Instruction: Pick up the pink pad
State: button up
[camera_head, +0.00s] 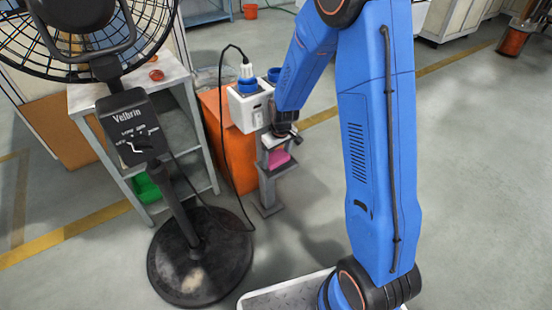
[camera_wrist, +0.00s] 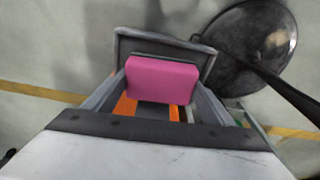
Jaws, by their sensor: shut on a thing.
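The pink pad (camera_head: 279,158) is at the top of a narrow grey stand (camera_head: 268,195), left of my blue arm. In the wrist view the pad (camera_wrist: 162,79) fills the middle, in front of the stand's grey top plate (camera_wrist: 128,42). My gripper (camera_head: 280,154) points down over the stand and is shut on the pad. In the wrist view my gripper (camera_wrist: 160,92) comes up from the bottom edge, with grey fingers on both sides of the pad. The fingertip contact is partly hidden. I cannot tell whether the pad still touches the plate.
A black fan (camera_head: 200,255) with a round base stands left of the stand. A white box with blue parts (camera_head: 248,110) stands by an orange cabinet (camera_head: 225,135) just behind. A grey shelf table (camera_head: 150,95) is farther left.

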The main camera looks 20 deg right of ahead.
jog(key=s+d+r, duration=0.4)
jog(key=s+r, duration=0.3)
jog(key=s, duration=0.6)
jog(key=shift+r, duration=0.4)
jog(key=shift+d, duration=0.1)
